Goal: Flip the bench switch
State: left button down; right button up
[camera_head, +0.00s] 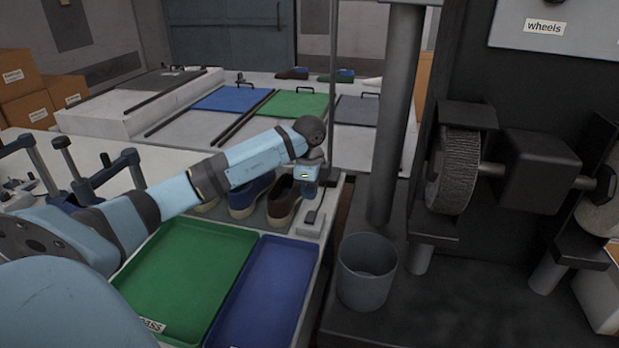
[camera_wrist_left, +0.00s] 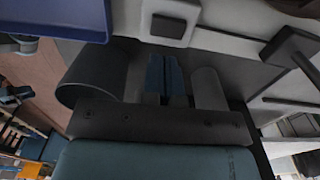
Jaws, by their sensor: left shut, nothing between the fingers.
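The bench switch (camera_head: 312,220) is a small pale box with a dark lever on the bench's right edge, beyond the blue tray. My left gripper (camera_head: 309,194) is shut and empty, pointing down just above and behind the switch. The picture does not show clearly whether it touches the lever. In the left wrist view my shut fingers (camera_wrist_left: 165,80) show at the middle. A pale plate with a dark block (camera_wrist_left: 168,25), which looks like the switch, lies beyond the fingertips there. My right gripper is not in view.
Green tray (camera_head: 185,275) and blue tray (camera_head: 262,295) lie in front of the switch. Brown shoe (camera_head: 283,201) and blue shoe (camera_head: 250,196) stand left of it. A grey bin (camera_head: 366,270), a post (camera_head: 392,120) and a wheel machine (camera_head: 455,165) stand right.

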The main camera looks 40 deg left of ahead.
aim_at(309, 219)
pick_arm(q)
notch_tip(309, 219, down, 7)
jog(key=shift+r, duration=0.1)
dwell(0.4)
jog(key=shift+s+f+t+b, duration=0.15)
jog(key=shift+f+t+b, duration=0.2)
jog(key=shift+f, duration=0.2)
jog(key=shift+s+d+r, duration=0.1)
jog(key=shift+d+r, duration=0.05)
jog(key=shift+y, duration=0.3)
